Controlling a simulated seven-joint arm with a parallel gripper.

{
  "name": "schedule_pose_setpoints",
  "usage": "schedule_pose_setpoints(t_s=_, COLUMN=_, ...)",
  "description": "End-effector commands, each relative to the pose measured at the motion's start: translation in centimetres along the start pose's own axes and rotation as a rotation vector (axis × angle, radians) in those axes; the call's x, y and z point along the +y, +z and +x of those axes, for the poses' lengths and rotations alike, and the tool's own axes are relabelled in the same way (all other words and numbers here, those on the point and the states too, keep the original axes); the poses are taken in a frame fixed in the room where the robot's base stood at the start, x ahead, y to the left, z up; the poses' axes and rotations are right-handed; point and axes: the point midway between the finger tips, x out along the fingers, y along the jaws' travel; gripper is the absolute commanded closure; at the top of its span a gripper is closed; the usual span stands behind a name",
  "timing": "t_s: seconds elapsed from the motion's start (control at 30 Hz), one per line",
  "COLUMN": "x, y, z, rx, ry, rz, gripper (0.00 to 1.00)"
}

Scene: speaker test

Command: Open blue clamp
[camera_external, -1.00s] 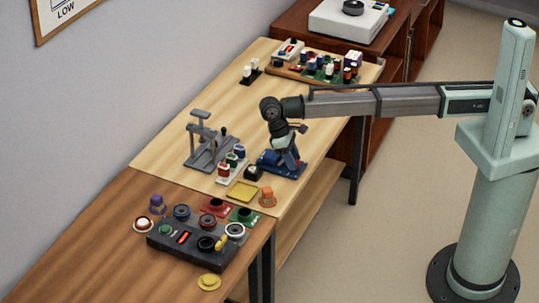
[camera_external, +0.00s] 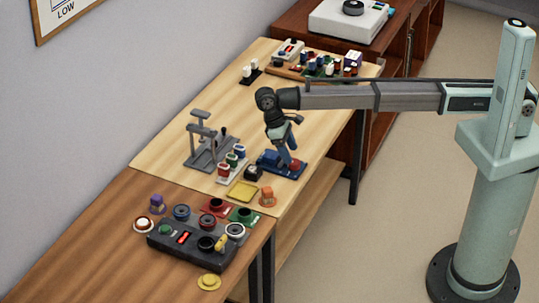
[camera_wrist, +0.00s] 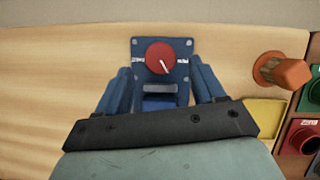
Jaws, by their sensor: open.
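The blue clamp (camera_external: 296,172) sits on the near right part of the light wooden table, partly hidden by my gripper in the external view. In the wrist view the blue clamp (camera_wrist: 181,74) shows as a blue plate with a round red knob (camera_wrist: 158,54) that has a white pointer line aimed down and right. A lighter blue-grey block lies below the knob. My gripper (camera_wrist: 160,72) is open, one blue finger on each side of the clamp. In the external view my gripper (camera_external: 290,160) points down over the clamp. I cannot tell whether the fingers touch it.
An orange knob (camera_external: 267,197) and a yellow tray (camera_external: 242,191) lie in front of the clamp. A grey stand (camera_external: 210,150) and a rack of coloured pieces (camera_external: 232,163) stand left of it. The table behind the clamp is largely bare.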

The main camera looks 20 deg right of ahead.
Motion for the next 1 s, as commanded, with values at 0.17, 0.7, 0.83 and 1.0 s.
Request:
schedule_pose_setpoints(t_s=0.17, x=-0.1, y=-0.1, z=-2.7, rx=0.006, ry=-0.003, rz=0.0, gripper=0.31)
schedule_pose_setpoints(t_s=0.7, x=-0.8, y=0.3, z=-3.6, rx=0.01, ry=-0.001, rz=-0.009, gripper=0.31)
schedule_pose_setpoints(t_s=0.83, x=-3.0, y=2.1, z=-4.2, rx=0.023, ry=0.005, rz=-0.038, gripper=0.31)
schedule_pose_setpoints(t_s=1.0, x=-4.1, y=8.3, z=-4.0, rx=0.058, ry=0.018, rz=-0.077, gripper=0.31)
